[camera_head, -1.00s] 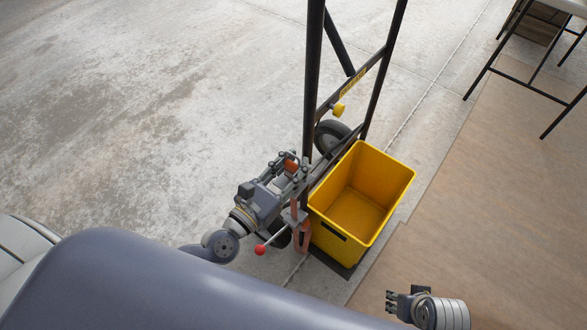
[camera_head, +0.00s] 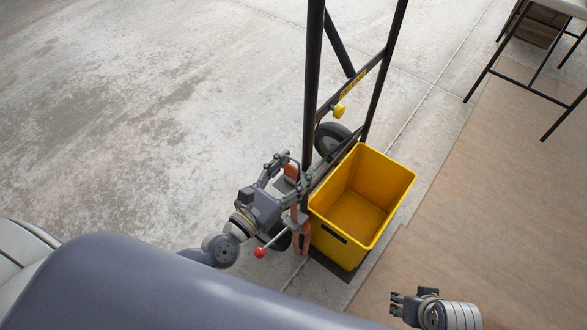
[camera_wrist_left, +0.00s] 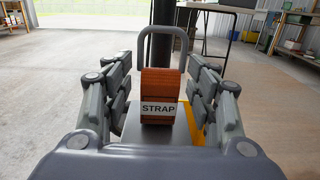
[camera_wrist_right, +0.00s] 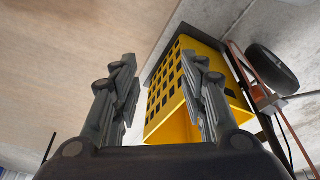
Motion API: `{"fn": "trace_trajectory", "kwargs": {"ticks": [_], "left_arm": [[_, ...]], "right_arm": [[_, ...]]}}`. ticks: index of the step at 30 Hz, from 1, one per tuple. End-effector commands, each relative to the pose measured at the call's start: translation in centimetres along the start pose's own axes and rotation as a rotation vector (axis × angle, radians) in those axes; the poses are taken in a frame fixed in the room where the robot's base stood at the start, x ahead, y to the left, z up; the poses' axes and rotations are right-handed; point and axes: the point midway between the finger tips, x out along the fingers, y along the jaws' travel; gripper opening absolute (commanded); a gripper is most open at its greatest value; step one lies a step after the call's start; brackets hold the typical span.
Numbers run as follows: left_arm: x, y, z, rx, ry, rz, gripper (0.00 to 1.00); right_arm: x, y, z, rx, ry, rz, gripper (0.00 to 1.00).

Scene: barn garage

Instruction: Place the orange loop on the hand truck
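The orange loop (camera_head: 291,170) is an upright roll with a white STRAP label; it also shows in the left wrist view (camera_wrist_left: 160,88). It stands on a small grey plate beside the dark upright of the hand truck (camera_head: 313,80), with a grey U-shaped bar behind it. My left gripper (camera_head: 294,174) is open, its fingers apart on both sides of the loop with visible gaps. My right gripper (camera_head: 402,304) is open and empty at lower right, away from the loop; its spread fingers show in the right wrist view (camera_wrist_right: 160,80).
A yellow bin (camera_head: 332,232) stands at the foot of the hand truck, close to my left gripper. A table (camera_head: 560,8) stands far right. The concrete floor at left is clear.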

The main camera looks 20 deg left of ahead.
Motion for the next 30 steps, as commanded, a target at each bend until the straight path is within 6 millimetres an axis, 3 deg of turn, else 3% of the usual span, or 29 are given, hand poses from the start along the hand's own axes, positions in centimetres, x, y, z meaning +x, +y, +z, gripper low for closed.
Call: {"fn": "trace_trajectory", "kwargs": {"ticks": [9, 11, 21, 27, 30], "left_arm": [[-0.1, 0.0, 0.3, 0.000, 0.001, 0.000, 0.53], [-1.3, 0.0, -0.1, 0.001, 0.005, -0.001, 0.53], [-8.8, -0.1, 0.0, 0.002, 0.006, -0.003, 0.53], [-11.4, 0.0, 0.1, 0.001, 0.003, -0.002, 0.53], [-11.8, -0.3, 0.2, 0.017, 0.002, -0.009, 0.53]], "right_arm": [[0.6, 0.0, 0.1, -0.001, -0.001, 0.000, 0.40], [1.0, 0.0, 0.3, -0.002, -0.009, 0.000, 0.40], [-2.4, 0.1, -0.3, 0.000, 0.014, 0.002, 0.40], [-3.0, 0.1, -0.3, 0.001, 0.015, 0.003, 0.40], [-3.0, 0.1, -0.3, 0.001, 0.015, 0.003, 0.40]]}}
